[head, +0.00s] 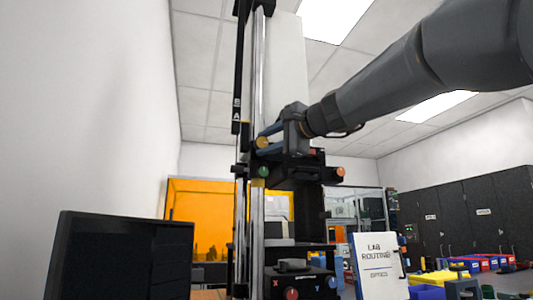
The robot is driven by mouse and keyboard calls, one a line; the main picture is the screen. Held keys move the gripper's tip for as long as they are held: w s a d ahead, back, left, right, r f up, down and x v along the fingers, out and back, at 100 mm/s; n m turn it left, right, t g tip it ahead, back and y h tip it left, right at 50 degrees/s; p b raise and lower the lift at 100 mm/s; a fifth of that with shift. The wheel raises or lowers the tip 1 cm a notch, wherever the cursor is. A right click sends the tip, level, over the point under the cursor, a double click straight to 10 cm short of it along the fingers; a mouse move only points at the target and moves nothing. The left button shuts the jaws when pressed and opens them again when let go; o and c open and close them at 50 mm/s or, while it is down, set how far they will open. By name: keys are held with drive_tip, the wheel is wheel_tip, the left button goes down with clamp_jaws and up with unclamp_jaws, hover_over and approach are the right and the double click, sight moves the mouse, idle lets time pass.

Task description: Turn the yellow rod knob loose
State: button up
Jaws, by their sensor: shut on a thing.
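The yellow rod knob (262,142) shows as a small round yellow end beside the tall vertical rod (259,70) of the interferometer stand. My gripper (264,141) reaches in from the right, with its two bluish fingers pointing left. It is shut on the yellow knob, with one finger above it and one below. The fingers hide part of the knob. The black carriage (290,166) sits just below my gripper, with a green knob (263,172) on its left and an orange-red knob (340,172) on its right.
Lower on the stand are a red knob (291,294) marked X and a blue knob (331,282) marked Y. A dark monitor (110,255) stands at left front. A white "Lab Routing" sign (377,268) and several coloured bins (440,278) are at right. An orange panel (195,215) stands behind.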

drive_tip(key=shift+f+m+b, duration=0.1)
drive_tip(key=shift+m+b, duration=0.35)
drive_tip(key=shift+m, duration=0.05)
drive_tip(key=o, duration=1)
drive_tip(key=shift+o, duration=0.2)
drive_tip(key=b+v, duration=0.1)
drive_tip(key=v, duration=0.6)
drive_tip(key=shift+s+d+b, duration=0.25)
drive_tip(key=shift+s+b, duration=0.05)
drive_tip(key=shift+f, duration=0.15)
